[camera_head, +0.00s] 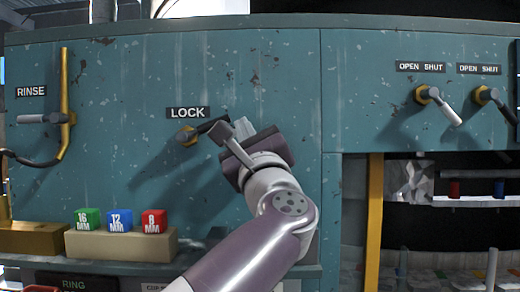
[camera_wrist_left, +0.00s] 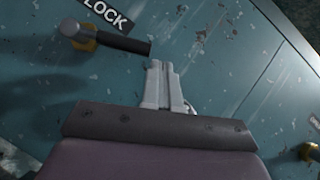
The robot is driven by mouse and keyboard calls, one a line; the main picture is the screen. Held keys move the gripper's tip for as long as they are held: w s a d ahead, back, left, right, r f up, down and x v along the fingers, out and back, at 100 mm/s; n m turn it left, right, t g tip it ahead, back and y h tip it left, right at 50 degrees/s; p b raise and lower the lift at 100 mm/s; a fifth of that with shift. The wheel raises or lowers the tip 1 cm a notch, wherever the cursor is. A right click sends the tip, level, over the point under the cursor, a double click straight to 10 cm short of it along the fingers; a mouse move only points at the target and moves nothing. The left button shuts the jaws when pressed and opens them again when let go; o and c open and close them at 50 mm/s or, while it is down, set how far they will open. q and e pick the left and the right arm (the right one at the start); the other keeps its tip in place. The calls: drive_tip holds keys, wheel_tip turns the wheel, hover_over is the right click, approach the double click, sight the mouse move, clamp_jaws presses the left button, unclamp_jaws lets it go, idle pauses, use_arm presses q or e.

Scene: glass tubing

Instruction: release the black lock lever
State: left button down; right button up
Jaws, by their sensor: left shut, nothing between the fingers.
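The black lock lever (camera_head: 212,126) sits under the LOCK label on the teal panel. It points right and slightly up from its brass base in the head view. In the left wrist view the black lever (camera_wrist_left: 118,40) runs right from a grey knob end toward my fingertips. My left gripper (camera_head: 233,133) is shut and empty beside the lever's free end; it also shows in the left wrist view (camera_wrist_left: 160,66). The fingertips look just off the lever's tip; I cannot tell whether they touch. My right gripper is not in view.
A RINSE lever (camera_head: 38,118) with a yellow bar (camera_head: 65,105) is at the left. Two OPEN/SHUT levers (camera_head: 440,105) (camera_head: 494,103) stick out at the right. Green (camera_head: 88,218), blue (camera_head: 120,222) and red (camera_head: 154,221) blocks stand on a ledge below.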

use_arm(q)
drive_tip(key=a+r+n+g+y+p, duration=0.3)
drive_tip(key=a+r+n+g+p, duration=0.4)
drive_tip(key=n+p, duration=0.3)
drive_tip(key=a+n, duration=0.1)
drive_tip(key=n, duration=0.3)
drive_tip(key=shift+s+r+g, duration=0.2)
drive_tip(key=shift+r+g, duration=0.1)
drive_tip(key=shift+r, duration=0.05)
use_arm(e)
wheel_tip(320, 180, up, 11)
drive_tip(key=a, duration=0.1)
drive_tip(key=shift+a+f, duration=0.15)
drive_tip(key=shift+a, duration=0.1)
use_arm(q)
drive_tip(key=shift+a, duration=0.1)
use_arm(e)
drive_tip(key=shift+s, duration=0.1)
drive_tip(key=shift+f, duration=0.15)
